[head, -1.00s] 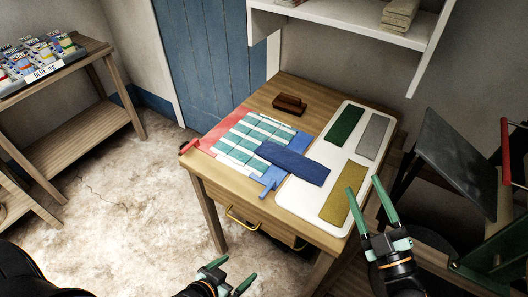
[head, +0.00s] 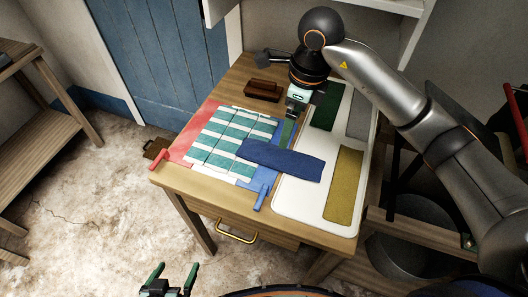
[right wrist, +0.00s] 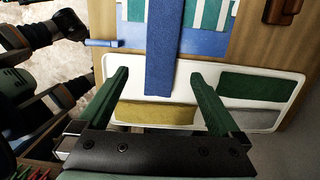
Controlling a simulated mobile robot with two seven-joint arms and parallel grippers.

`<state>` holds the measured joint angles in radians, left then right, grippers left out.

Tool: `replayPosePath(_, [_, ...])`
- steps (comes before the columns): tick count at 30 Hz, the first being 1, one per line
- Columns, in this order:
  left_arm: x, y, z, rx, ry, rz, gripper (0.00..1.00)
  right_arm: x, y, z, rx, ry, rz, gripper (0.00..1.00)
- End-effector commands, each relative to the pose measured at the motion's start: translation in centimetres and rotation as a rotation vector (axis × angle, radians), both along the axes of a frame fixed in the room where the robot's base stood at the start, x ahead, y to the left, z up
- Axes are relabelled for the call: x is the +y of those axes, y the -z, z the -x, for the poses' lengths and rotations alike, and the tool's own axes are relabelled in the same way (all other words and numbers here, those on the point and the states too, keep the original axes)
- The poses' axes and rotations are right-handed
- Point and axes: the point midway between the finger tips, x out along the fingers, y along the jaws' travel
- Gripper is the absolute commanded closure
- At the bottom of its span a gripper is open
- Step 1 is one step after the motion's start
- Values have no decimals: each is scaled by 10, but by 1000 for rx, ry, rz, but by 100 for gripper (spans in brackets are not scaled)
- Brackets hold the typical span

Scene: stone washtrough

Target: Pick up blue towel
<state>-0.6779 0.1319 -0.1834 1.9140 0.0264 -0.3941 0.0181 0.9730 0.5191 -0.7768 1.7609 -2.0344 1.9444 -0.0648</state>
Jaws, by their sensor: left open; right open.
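The blue towel (head: 285,160) lies flat across the table, its left end on the teal-and-white checked cloth and blue strip, its right end on the white board. It also shows in the right wrist view (right wrist: 165,55), running down between my fingers. My right gripper (head: 289,130) hangs over the table just behind the towel, partly hidden by its own wrist. In the right wrist view my right gripper (right wrist: 157,80) is open, one finger on each side of the towel, apparently not touching it. My left gripper (head: 174,272) is open and empty in front of the table.
The white board (head: 285,205) carries a green cloth (head: 325,108), a grey cloth (head: 360,118) and a yellow cloth (head: 344,183). A brown wooden brush (head: 263,90) sits at the back. A red strip (head: 180,150) edges the left. A shelf hangs above.

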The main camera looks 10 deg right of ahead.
Motion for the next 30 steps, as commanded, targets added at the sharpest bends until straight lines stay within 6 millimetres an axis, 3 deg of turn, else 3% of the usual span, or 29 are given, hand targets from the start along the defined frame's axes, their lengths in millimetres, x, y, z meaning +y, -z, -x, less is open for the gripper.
replayPosePath(12, [0, -3, 0, 1, 1, 0, 0, 5, 63, -4, 1, 2, 9, 0])
replayPosePath(17, [-1, -4, 0, 1, 1, 0, 0, 6, 73, -6, -1, 3, 9, 0])
replayPosePath(25, [-1, -8, 1, 1, 1, 0, 0, 13, 110, -10, 3, 3, 7, 0])
replayPosePath(30, [-1, -8, 1, 1, 1, 0, 0, 13, 122, -12, -1, 3, 8, 0])
